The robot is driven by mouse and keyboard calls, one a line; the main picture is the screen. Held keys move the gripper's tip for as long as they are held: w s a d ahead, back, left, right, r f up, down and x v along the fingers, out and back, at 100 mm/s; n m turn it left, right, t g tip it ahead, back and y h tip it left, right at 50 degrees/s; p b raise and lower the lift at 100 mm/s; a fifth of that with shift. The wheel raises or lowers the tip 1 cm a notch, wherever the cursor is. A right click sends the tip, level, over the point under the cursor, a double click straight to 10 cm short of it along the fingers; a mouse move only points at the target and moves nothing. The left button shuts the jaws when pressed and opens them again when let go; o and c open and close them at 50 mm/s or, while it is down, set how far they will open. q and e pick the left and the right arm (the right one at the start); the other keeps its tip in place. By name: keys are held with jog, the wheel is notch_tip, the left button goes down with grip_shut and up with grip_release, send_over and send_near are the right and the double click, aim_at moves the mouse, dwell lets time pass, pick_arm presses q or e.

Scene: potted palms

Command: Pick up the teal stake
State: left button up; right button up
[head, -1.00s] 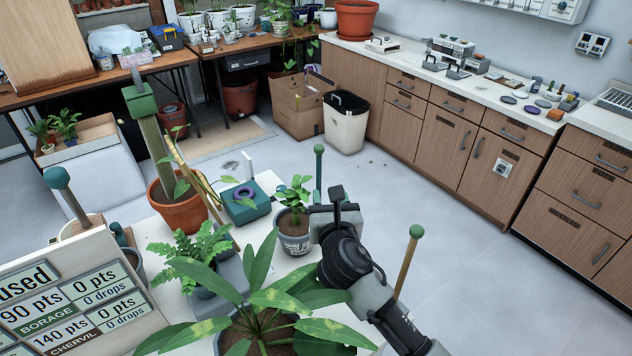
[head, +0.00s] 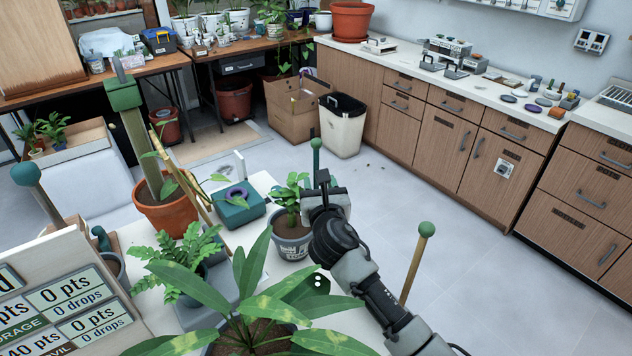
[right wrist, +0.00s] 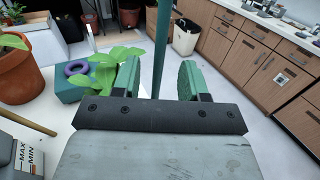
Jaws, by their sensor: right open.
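The teal stake (head: 316,152) stands upright beside a small leafy plant in a grey pot (head: 292,247), and its lower part is hidden behind my right gripper. My right gripper (head: 322,185) is in front of the stake in the head view. In the right wrist view the teal stake (right wrist: 163,45) rises between the two open green-padded fingers of the right gripper (right wrist: 160,78), apparently without touching either. I cannot tell how deep between the fingers it is. My left gripper is not in view.
A green-topped stick (head: 427,231) stands at right, and a blue-topped stick (head: 27,175) at left. A large-leaved plant (head: 255,310), a fern (head: 180,260), a terracotta pot (head: 170,212) and a teal box (head: 238,210) crowd the table. Open floor (head: 460,270) lies to the right.

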jog(key=w, duration=0.5)
jog(key=shift+w+a+b, duration=0.15)
jog(key=shift+a+b, duration=0.2)
jog(key=shift+a, duration=0.05)
grip_shut()
